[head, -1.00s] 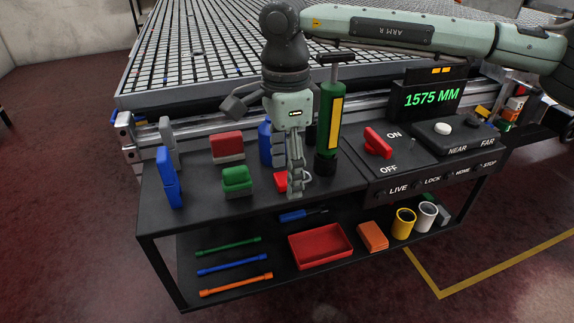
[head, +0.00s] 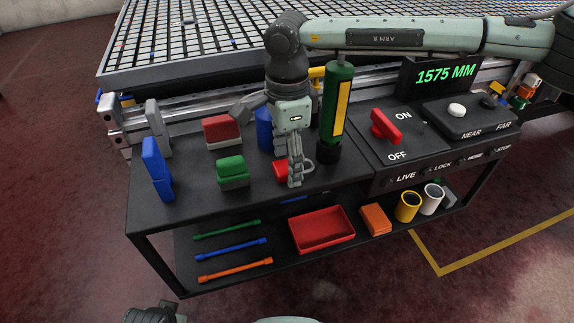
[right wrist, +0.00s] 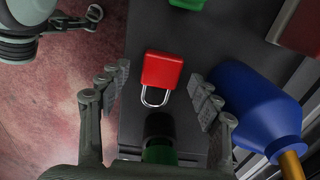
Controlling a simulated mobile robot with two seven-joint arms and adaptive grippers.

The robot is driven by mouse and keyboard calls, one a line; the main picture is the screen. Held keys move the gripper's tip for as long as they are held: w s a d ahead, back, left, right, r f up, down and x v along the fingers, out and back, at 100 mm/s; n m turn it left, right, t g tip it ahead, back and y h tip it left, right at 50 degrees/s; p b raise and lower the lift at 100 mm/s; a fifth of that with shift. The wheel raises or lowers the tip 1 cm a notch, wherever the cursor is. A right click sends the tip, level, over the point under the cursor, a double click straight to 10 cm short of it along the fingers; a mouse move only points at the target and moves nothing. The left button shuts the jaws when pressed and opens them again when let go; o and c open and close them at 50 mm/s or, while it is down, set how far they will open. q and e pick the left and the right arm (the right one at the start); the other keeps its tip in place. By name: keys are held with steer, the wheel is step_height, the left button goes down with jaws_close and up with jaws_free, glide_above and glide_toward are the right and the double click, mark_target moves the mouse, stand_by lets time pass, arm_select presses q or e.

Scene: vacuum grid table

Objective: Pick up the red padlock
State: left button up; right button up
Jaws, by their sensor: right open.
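The red padlock (right wrist: 162,69) lies on the dark bench top, its silver shackle toward my right gripper (right wrist: 159,78). In the right wrist view the gripper's two fingers are spread, one on each side of the padlock, with gaps to both. In the head view the padlock (head: 281,171) is partly hidden behind the right gripper's fingers (head: 297,178). Part of my left arm shows at the bottom edge of the head view. A grey hooked part, probably my left gripper (right wrist: 85,20), shows at the upper left of the right wrist view; its opening is unclear.
A blue object (right wrist: 258,105) stands close to the right finger. A green-and-yellow cylinder (head: 337,105) stands right of the gripper. Green (head: 232,172) and red (head: 221,131) blocks are to the left. A control panel with a red switch (head: 385,126) is to the right.

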steer(key=shift+f, duration=0.2)
steer(key=c, duration=1.4)
steer(key=shift+o, duration=0.2)
steer(key=shift+r, duration=0.15)
